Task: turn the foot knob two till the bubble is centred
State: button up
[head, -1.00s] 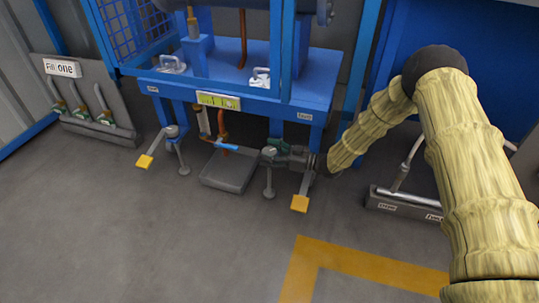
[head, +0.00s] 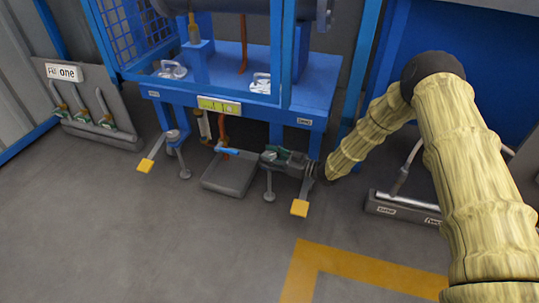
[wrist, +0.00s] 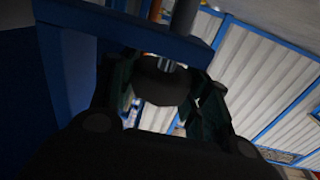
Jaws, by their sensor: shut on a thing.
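The blue skid frame (head: 240,85) carries a small yellow-green level (head: 219,106) on its front edge. Its bubble is too small to place. The right foot, under a small label (head: 305,121) hard to read, has a grey knob (head: 268,156) above a thin stem and round pad. My gripper (head: 274,158) comes in from the right, level and low, and is shut on this knob. In the wrist view the dark round knob (wrist: 160,82) sits between my two fingers, below a blue beam. The left foot has a similar knob (head: 173,135).
Yellow-tipped pedals (head: 145,165) (head: 300,208) stick out in front of both feet. A grey drip tray (head: 230,175) lies between them, below a blue-handled valve (head: 228,150). A panel marked "Fill one" (head: 64,72) stands left. A grey rack (head: 405,206) stands right. The front floor is clear.

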jog(key=m+t+h+p, duration=0.1)
jog(key=t+p, duration=0.1)
jog(key=m+t+h+p, duration=0.1)
jog(key=m+t+p, duration=0.1)
jog(key=shift+s+r, duration=0.1)
jog(key=shift+r, duration=0.2)
jog(key=m+t+h+p, duration=0.4)
jog(key=h+p, duration=0.1)
jog(key=shift+f+t+p, duration=0.1)
jog(key=shift+t+p, duration=0.2)
jog(key=m+t+h+p, duration=0.1)
jog(key=m+h+p, duration=0.1)
jog(key=h, duration=0.1)
jog(key=m+t+h+p, duration=0.1)
jog(key=m+h+p, duration=0.1)
jog(key=h, duration=0.1)
jog(key=shift+m, duration=0.3)
jog(key=shift+f+m+t+h+p, duration=0.15)
jog(key=shift+m+h+p, duration=0.3)
jog(key=shift+m+h, duration=0.65)
jog(key=shift+f+m+t+h+p, duration=0.15)
jog(key=shift+m+h+p, duration=0.35)
jog(key=shift+h, duration=1.1)
jog(key=shift+r+h, duration=0.1)
jog(key=shift+h, duration=0.3)
jog(key=o, duration=1)
